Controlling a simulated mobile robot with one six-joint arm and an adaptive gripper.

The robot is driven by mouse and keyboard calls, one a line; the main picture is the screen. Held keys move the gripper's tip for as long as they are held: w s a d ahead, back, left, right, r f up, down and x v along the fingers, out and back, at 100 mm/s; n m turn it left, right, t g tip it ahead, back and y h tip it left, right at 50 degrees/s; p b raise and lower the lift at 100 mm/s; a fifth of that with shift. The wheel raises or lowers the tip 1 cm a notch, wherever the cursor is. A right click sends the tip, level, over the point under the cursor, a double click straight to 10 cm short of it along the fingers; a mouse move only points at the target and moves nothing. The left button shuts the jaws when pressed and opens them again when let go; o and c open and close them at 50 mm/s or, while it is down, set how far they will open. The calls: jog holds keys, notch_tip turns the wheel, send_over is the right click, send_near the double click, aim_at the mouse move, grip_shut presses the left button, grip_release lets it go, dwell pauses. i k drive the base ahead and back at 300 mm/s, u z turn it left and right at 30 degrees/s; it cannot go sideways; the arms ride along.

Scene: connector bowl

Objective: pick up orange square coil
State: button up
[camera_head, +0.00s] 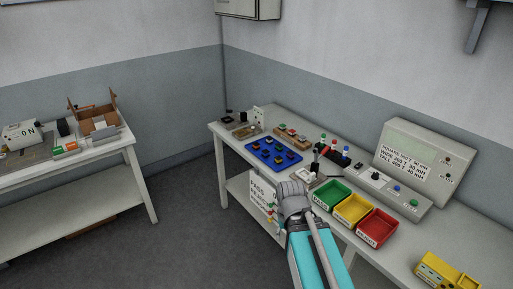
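A blue tray (259,150) lies on the right-hand table's left part, with several small dark and yellowish-orange parts spread over it. They are too small for me to tell which one is the orange square coil. The grey end of my arm, with my gripper (291,188), shows just in front of the tray's near right side, near the table's front edge. Its fingers are hidden or too small to make out, so I cannot see whether they are open or hold anything.
Green (328,194), yellow (352,209) and red (377,228) bins stand right of my gripper. A wooden holder (291,134) with small parts is behind the tray. A labelled panel (420,160) stands at the back. Another table (70,160) is at the left.

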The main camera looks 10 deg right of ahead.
aim_at(255, 145)
jog(key=u, duration=0.45)
jog(key=i, duration=1.6)
jog(key=z, duration=0.65)
